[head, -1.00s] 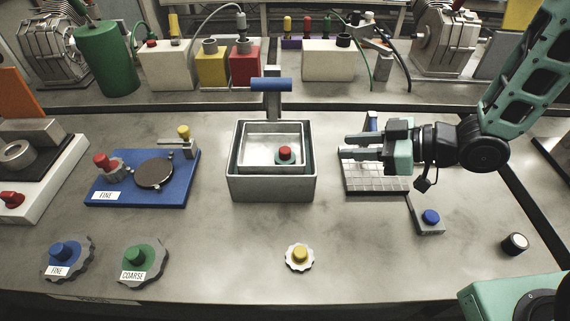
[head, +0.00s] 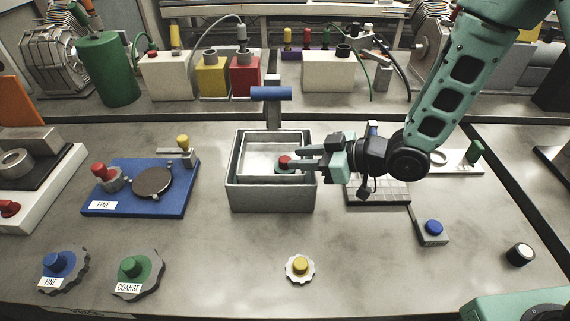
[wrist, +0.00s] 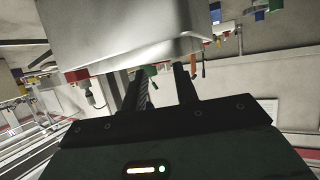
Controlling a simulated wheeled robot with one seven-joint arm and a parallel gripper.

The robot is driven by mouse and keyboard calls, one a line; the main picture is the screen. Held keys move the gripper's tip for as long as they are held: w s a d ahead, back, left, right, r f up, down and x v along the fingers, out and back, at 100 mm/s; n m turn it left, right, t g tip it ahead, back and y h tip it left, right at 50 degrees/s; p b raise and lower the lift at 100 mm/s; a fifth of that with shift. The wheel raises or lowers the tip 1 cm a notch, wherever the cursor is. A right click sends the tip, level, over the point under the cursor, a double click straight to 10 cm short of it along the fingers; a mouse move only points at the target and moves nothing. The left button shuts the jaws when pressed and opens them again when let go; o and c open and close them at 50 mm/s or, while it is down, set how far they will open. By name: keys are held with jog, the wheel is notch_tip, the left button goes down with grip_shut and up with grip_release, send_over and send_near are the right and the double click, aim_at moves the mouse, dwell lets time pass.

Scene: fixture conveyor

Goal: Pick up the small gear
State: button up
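A small white gear (head: 300,269) with a yellow knob lies flat on the front middle of the bench. A part with a red knob (head: 284,160) and a dark teal base sits in the inner metal tray (head: 246,150); it may also be a small gear. My gripper (head: 302,160) is beside the red knob in the picture, fingers pointing left over the right wall of the grey box (head: 270,199). Its fingers are apart with nothing between them; they also show apart in the wrist view (wrist: 160,85). The fingertips partly cover the red-knobbed part, so contact cannot be told.
Larger gears, FINE (head: 58,266) with a blue knob and COARSE (head: 131,270) with a green knob, lie at front left. A blue plate (head: 130,203) with a dark disc stands behind them. A post with a blue bar (head: 271,94) rises behind the box. The bench around the white gear is clear.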

aim_at(284, 158)
jog(key=p+x, duration=0.1)
jog(key=x, duration=0.3)
jog(key=shift+a+f, duration=0.15)
jog(key=shift+a, duration=0.1)
grip_shut()
notch_tip(284, 158, up, 10)
jog(key=shift+r+b, duration=0.1)
jog(key=shift+b, duration=0.25)
